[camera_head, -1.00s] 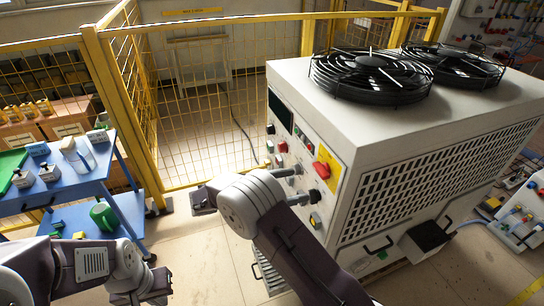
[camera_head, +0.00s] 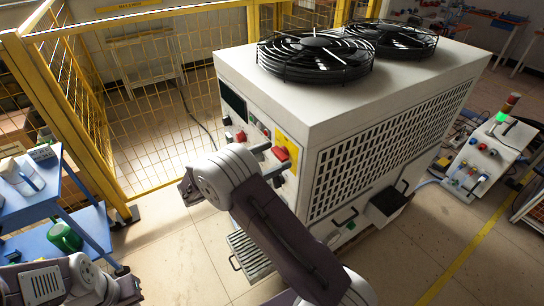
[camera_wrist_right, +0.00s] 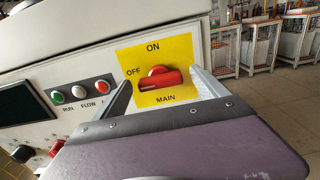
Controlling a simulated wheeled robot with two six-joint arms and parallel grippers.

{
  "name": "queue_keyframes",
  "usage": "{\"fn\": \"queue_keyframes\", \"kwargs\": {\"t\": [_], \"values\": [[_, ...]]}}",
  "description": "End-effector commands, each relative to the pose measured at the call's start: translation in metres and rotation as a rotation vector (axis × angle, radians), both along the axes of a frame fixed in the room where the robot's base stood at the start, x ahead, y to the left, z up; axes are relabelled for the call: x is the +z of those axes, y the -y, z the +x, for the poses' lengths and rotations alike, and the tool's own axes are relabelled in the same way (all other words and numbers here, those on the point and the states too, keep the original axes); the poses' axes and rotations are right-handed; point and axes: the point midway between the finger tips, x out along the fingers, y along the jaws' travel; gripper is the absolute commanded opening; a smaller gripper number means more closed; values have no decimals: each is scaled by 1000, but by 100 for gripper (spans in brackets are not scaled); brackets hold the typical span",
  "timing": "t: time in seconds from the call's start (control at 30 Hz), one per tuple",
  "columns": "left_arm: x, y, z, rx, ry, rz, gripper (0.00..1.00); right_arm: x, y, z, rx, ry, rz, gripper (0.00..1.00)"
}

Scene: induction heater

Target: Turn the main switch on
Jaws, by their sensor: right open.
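The main switch (camera_head: 281,153) is a red handle on a yellow plate (camera_head: 288,143) on the front panel of the white machine. In the right wrist view the red handle (camera_wrist_right: 160,79) lies roughly level, with its end toward OFF at the left; ON is printed above and MAIN below. My right gripper (camera_head: 269,158) is at the panel in front of the switch. In the right wrist view its open fingers (camera_wrist_right: 162,84) stand left and right of the handle; contact cannot be told. My left gripper (camera_head: 128,289) is low at the left, away from the machine; its jaws are unclear.
Green, white and red indicators (camera_wrist_right: 80,91) and a dark screen (camera_wrist_right: 25,104) sit left of the switch. Yellow mesh fencing (camera_head: 140,100) stands behind. A blue cart (camera_head: 85,228) is at the left. Open floor (camera_head: 180,255) lies before the machine.

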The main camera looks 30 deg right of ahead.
Motion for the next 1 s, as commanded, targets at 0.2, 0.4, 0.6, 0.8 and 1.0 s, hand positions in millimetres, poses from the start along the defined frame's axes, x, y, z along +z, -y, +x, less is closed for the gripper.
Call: {"fn": "queue_keyframes", "kwargs": {"t": [0.2,0.4,0.6,0.8,1.0], "values": [[0,0,0,0,0,0,0,0,0,0,0,0,0,47],[0,0,0,0,0,0,0,0,0,0,-1,2,0,21],[-2,0,0,0,0,0,0,0,0,0,-1,42,3,21],[-5,0,0,0,0,0,0,-1,0,-1,-1,162,12,21],[-12,0,0,0,0,0,0,-2,0,-1,-1,341,26,21]]}}
